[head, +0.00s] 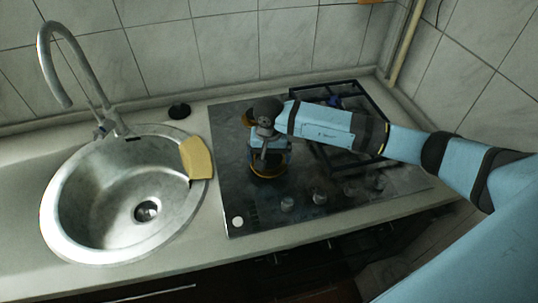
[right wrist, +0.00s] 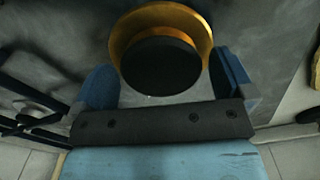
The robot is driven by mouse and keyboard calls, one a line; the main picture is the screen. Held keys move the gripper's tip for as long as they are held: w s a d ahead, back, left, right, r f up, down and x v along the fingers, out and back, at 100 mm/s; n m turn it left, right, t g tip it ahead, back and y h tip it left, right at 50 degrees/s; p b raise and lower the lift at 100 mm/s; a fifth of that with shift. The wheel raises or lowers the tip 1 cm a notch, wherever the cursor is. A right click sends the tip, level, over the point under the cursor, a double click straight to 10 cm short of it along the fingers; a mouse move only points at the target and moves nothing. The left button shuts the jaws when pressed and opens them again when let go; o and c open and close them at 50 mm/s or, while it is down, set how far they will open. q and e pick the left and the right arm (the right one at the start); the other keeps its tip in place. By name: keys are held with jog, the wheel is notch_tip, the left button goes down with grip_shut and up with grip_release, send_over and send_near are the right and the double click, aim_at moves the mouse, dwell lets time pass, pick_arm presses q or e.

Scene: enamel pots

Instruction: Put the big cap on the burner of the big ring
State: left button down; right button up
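My right gripper (head: 268,160) points down over the front-left part of the hob. In the right wrist view its two blue fingers (right wrist: 165,82) stand wide apart, on either side of a round black cap (right wrist: 160,66). A strip of brass shows between the cap and the right finger. The cap lies over a wider brass burner ring (right wrist: 197,24), seemingly on it; whether it sits flat I cannot tell. The brass ring also shows in the head view (head: 265,175), below the gripper, where the cap is mostly hidden. My left gripper is not in view.
The dark hob (head: 240,190) has several knobs (head: 320,197) along its front. A black grate (head: 365,95) covers its right side, partly behind my right arm. A steel sink (head: 85,225), a yellow sponge or cloth (head: 197,158) and a small black disc (head: 179,110) lie left.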

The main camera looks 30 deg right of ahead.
aim_at(269, 157)
notch_tip(269, 157, up, 12)
jog(key=b, duration=0.1)
jog(key=shift+r, duration=0.2)
dwell(1.0)
